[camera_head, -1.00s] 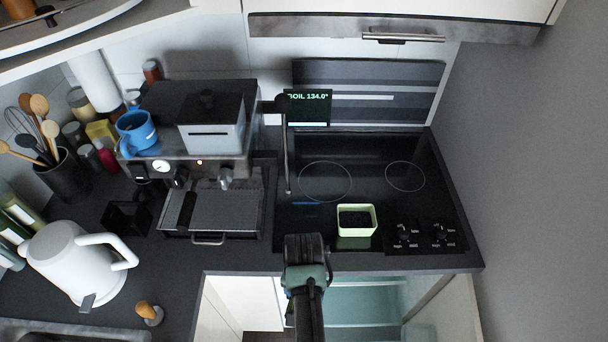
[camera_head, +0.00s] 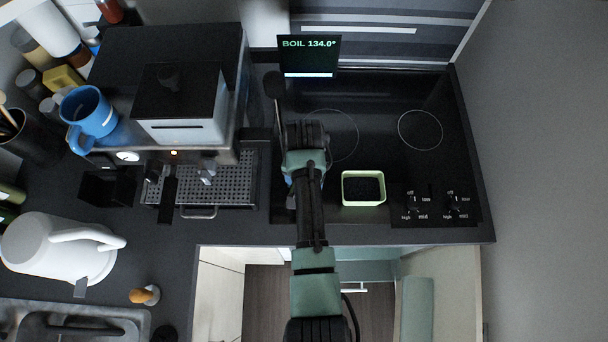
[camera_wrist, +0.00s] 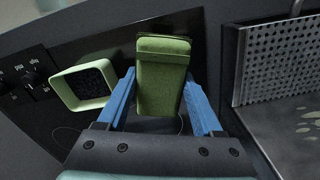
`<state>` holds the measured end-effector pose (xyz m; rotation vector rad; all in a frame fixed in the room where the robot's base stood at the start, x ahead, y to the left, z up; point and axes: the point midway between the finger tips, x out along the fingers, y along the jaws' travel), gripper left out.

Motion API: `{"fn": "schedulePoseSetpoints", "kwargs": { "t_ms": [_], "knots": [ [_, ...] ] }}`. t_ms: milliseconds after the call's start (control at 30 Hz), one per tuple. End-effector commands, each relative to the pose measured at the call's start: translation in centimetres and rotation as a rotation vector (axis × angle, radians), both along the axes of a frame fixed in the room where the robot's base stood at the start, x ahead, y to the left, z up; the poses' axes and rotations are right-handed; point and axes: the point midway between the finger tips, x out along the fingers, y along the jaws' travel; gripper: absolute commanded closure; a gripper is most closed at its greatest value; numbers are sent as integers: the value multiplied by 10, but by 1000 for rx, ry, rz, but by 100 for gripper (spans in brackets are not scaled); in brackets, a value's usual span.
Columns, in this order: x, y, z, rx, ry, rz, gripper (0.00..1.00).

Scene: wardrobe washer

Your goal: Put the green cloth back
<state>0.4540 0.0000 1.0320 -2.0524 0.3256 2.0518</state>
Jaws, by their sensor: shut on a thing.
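The cloth sticks out past the fingertips. In the head view my gripper (camera_head: 304,140) is over the left part of the black hob, beside the coffee machine. I cannot tell whether the cloth touches the hob.
A pale green square container (camera_head: 363,202) with dark contents stands on the hob (camera_head: 400,90), right of my gripper. The coffee machine (camera_head: 180,120) with its perforated tray is on the left. A dark spoon-like utensil (camera_head: 274,88) and a display panel (camera_head: 309,58) are behind.

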Motion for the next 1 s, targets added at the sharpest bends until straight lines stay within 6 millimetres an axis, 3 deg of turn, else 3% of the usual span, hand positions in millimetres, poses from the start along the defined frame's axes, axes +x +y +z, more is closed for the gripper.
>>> {"fn": "schedulePoseSetpoints", "kwargs": {
  "t_ms": [233,1000],
  "knots": [
    [0,0,2,1,0,1,88],
    [0,0,-72,1,-1,1,88]
  ]
}}
